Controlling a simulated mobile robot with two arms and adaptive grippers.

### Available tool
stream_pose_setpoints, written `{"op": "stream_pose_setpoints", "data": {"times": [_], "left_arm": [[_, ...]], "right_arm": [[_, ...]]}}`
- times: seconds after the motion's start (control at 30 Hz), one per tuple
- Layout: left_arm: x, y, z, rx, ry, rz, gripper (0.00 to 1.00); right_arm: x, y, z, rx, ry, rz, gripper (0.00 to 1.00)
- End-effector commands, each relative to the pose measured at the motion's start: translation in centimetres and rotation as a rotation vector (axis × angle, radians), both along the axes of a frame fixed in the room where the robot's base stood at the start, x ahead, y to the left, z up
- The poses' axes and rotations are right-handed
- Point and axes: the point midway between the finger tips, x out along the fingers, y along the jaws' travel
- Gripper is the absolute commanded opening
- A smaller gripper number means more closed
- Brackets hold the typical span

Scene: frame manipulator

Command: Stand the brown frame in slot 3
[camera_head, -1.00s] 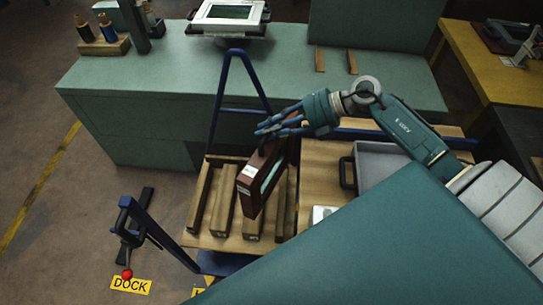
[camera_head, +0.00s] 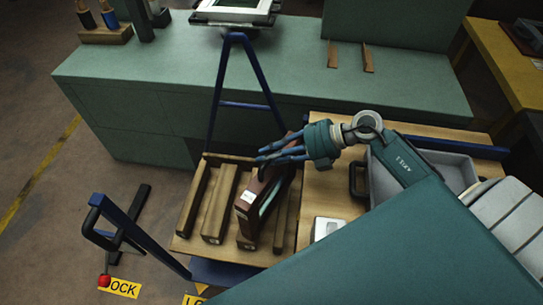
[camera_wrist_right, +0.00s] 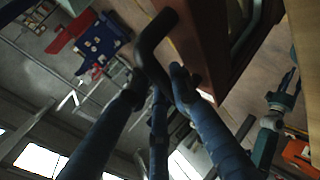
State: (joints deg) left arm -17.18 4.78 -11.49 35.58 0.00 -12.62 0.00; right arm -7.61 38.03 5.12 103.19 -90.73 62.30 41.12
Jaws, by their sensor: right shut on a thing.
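The brown frame (camera_head: 246,208) stands nearly upright, slightly tilted, at the wooden rack (camera_head: 219,207) on the cart. Its lower part is down around the gap between the third and fourth bars from the left. Whether its bottom edge touches the rack floor is hidden. My right gripper (camera_head: 280,156) is shut on the frame's top by its dark handle, which shows in the right wrist view (camera_wrist_right: 150,45) beside my blue fingers. The brown frame fills the wrist view's upper right (camera_wrist_right: 200,40). No slot numbers are readable. My left gripper is not in view.
The gaps to the left in the rack look empty. A blue A-frame post (camera_head: 228,90) rises behind the rack. A grey tray (camera_head: 440,165) and a small white box (camera_head: 326,228) are on the cart to the right. A green bench (camera_head: 170,80) stands behind.

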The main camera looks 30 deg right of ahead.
Motion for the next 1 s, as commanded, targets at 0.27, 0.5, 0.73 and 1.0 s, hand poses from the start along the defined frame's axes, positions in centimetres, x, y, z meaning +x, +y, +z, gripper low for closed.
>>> {"op": "stream_pose_setpoints", "data": {"times": [0.27,0.5,0.73,1.0], "left_arm": [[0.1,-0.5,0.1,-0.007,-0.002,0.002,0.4],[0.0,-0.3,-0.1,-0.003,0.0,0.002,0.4],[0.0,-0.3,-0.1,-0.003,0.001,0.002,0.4],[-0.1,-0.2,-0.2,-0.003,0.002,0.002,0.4]], "right_arm": [[0.2,0.0,0.4,0.003,-0.007,-0.002,0.0],[0.0,0.0,-0.3,-0.001,-0.001,0.0,0.39],[0.0,0.0,-0.3,-0.001,-0.001,0.0,0.39],[-0.9,-1.5,0.9,-0.005,0.0,-0.002,0.39]]}}
